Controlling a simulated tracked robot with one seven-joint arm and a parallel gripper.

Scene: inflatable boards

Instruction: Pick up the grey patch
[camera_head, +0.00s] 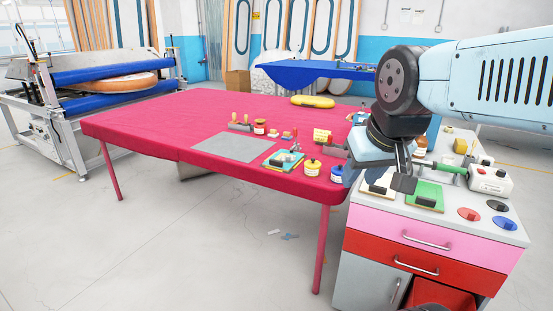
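A flat grey rectangular sheet (230,147) lies on the red table (150,125), near its front edge. It is the clearest grey flat piece in view; I cannot tell for sure that it is the grey patch. My gripper (397,182) points down over the left part of the white-topped cabinet, to the right of the table and well apart from the grey sheet. A dark grey flat shape shows at its tip; I cannot tell whether it is a finger or a held piece. The finger gap is not clear.
The cabinet (470,225) carries a green pad (425,195), red and black discs and a white device (490,180). The table's left part is clear.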

